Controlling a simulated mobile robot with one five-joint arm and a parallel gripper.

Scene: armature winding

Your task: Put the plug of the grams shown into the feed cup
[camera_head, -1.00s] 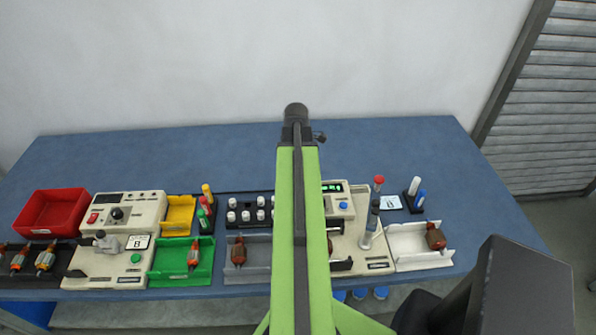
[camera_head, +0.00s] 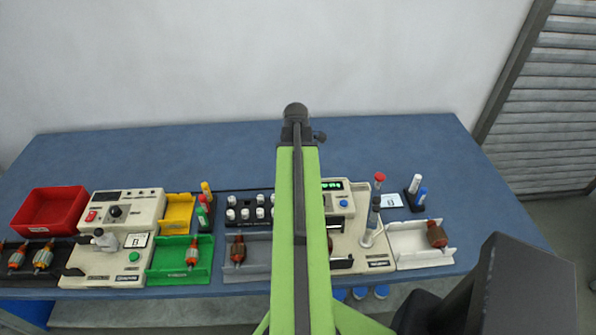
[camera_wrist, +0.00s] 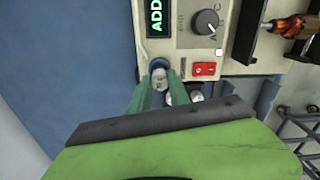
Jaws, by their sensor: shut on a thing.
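In the wrist view my gripper (camera_wrist: 164,92) has its two green fingers closed on a small pale, round-topped plug (camera_wrist: 160,77). A dark blue round rim (camera_wrist: 158,63), which may be the feed cup, shows just beyond the plug at the edge of a cream machine (camera_wrist: 178,52). I cannot tell whether the plug touches it or is inside it. A green display (camera_wrist: 155,16) on that machine reads "ADD". In the head view my arm hides the gripper and the held plug. Several white-capped plugs stand in a dark rack (camera_head: 246,226).
Beside the display in the wrist view are a knob (camera_wrist: 207,22) and a red switch (camera_wrist: 204,69). The table's back (camera_head: 180,155) is clear.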

